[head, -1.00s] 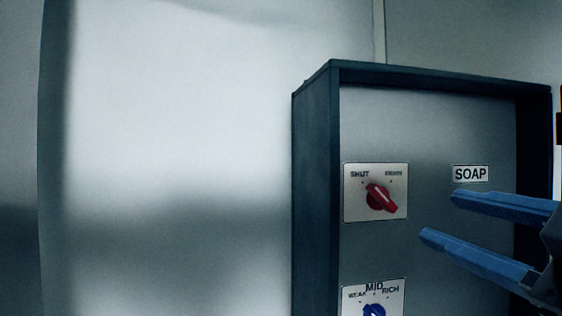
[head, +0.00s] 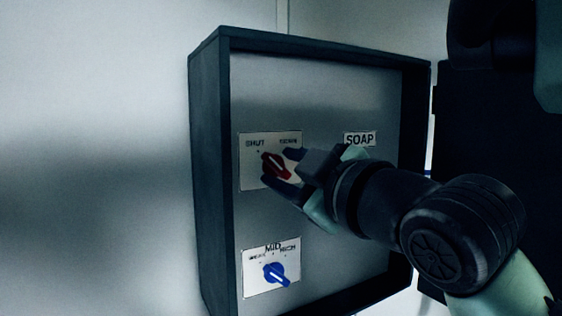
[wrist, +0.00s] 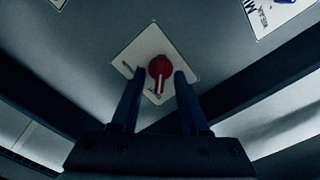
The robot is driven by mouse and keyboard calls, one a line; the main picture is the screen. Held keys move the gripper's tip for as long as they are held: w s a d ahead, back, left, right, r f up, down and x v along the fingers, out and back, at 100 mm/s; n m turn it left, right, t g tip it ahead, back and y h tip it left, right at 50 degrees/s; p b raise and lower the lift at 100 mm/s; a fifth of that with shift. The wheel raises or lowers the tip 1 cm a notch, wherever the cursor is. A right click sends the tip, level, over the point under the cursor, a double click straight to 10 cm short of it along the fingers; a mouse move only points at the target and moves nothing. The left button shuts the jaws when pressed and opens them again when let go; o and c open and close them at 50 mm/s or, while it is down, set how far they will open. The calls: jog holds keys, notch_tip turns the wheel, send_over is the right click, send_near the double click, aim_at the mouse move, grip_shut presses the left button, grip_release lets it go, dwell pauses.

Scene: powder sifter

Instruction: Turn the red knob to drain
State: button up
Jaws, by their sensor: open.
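The red knob (head: 275,165) sits on a white plate (head: 247,178) on the panel's upper left. The plate reads SHUT at left; its right label is blurred. The knob's grip slants from upper left to lower right. My gripper (head: 279,168) is open at the knob, one finger above right, one below left. In the wrist view the knob (wrist: 160,68) shows between the two fingertips (wrist: 159,73), a gap visible on each side. Part of the plate is hidden by my fingers.
Below is a blue knob (head: 275,273) on a plate marked MID and RICH. A SOAP label (head: 360,139) is to the right. A dark raised frame (head: 210,180) surrounds the panel. Bare wall lies to the left.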

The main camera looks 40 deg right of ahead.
jog(key=shift+w, duration=0.15)
grip_shut()
jog(key=shift+f+m, duration=0.1)
jog(key=shift+m, duration=0.3)
jog(key=shift+m+b, duration=0.5)
jog(key=shift+m, duration=0.5)
jog(key=m, duration=1)
jog(key=m+p, duration=0.1)
jog(key=m, duration=0.3)
jog(key=shift+d+m, duration=0.15)
jog(key=shift+m, duration=0.25)
